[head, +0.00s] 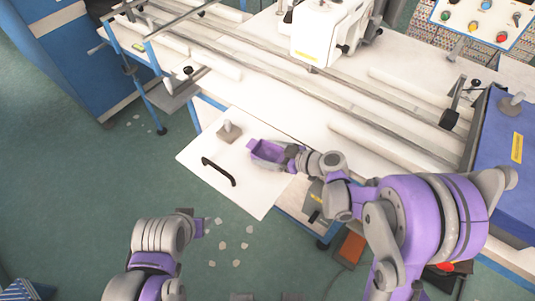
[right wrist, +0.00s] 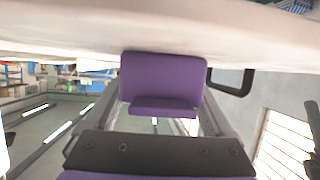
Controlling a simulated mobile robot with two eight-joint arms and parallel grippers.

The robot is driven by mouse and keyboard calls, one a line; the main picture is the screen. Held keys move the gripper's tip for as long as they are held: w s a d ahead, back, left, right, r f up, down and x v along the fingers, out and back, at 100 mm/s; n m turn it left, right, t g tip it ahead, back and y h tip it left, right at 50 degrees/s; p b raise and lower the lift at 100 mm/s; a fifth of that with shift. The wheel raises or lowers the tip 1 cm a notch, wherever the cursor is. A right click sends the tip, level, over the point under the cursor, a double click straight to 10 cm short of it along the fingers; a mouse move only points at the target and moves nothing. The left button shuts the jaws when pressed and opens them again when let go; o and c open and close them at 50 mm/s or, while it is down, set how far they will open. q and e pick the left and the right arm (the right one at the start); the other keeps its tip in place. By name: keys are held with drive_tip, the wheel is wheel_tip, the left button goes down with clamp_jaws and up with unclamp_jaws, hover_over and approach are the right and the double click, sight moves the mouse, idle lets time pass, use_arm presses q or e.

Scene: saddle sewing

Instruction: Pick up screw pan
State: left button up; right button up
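A small grey piece with a wide base and an upright post (head: 229,131), which looks like the pan-head screw, stands on a white panel (head: 250,192). My right gripper (head: 264,150), with purple fingers, is low over the panel, just right of the grey piece and apart from it. Its fingers (right wrist: 163,78) show in the right wrist view and look spread, with nothing seen between them. The grey piece does not show there. My left gripper (head: 197,226) is lower left, over the floor beyond the panel's edge; its opening is unclear.
A black handle (head: 218,172) rises from the panel, below the grey piece. The white machine table (head: 345,115) with long rails and a white sewing head (head: 328,32) lies behind. A blue box (head: 505,140) stands right. Pale scraps (head: 223,246) lie on open floor.

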drive_tip(key=c, duration=0.7)
drive_tip(key=shift+r, duration=0.1)
